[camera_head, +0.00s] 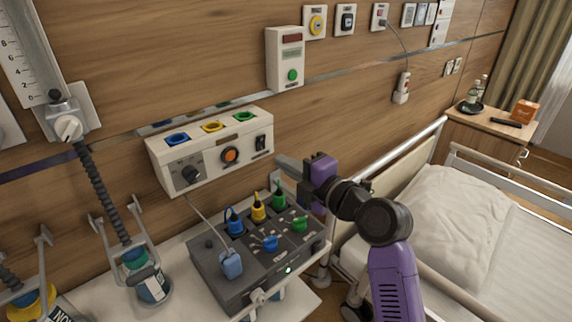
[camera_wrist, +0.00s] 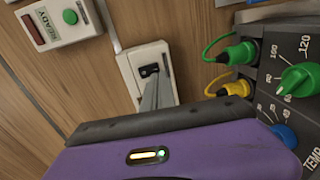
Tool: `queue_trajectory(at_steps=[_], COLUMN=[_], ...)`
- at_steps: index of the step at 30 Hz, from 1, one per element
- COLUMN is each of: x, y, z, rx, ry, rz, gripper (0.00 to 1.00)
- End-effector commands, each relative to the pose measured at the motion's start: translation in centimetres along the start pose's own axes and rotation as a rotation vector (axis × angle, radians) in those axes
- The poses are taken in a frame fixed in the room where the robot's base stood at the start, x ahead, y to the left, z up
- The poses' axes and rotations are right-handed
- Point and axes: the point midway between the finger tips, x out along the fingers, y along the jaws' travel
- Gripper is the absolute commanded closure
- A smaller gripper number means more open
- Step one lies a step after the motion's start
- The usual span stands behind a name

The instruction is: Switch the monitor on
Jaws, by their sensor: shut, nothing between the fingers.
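A white wall plate with a black rocker switch (camera_wrist: 149,70) shows in the wrist view. My gripper (camera_wrist: 153,80) is shut and empty, its fingertips over the lower part of the switch; I cannot tell whether they touch it. In the head view my gripper (camera_head: 280,161) points at the wall, just right of a white wall unit (camera_head: 173,168), and mostly hides the plate. A dark console (camera_head: 222,283) with coloured plugs, knobs and a small green light stands below on the bedside top. I cannot tell which unit is the monitor.
A white box (camera_head: 285,45) with a green button hangs on the wall above; its lettering reads READY in the wrist view. Green (camera_wrist: 238,52) and yellow (camera_wrist: 234,89) plugs sit close right of my fingers. The bed (camera_head: 480,235) is to the right.

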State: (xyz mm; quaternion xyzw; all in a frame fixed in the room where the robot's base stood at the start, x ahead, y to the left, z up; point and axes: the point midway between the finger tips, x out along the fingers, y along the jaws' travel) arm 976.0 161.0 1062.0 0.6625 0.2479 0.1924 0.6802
Motion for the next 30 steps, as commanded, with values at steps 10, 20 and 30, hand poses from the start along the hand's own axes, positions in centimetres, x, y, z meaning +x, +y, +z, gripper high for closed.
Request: queue_trajectory(at_steps=[10, 20, 30], x=[-5.0, -8.5, -8.7], y=[-1.3, -1.9, -1.8], z=[0.0, -0.1, -0.1], rx=[0.000, 0.000, 0.000], ry=[0.000, 0.002, 0.003], rz=[-0.001, -0.001, -0.001], gripper=[1.00, 1.00, 1.00])
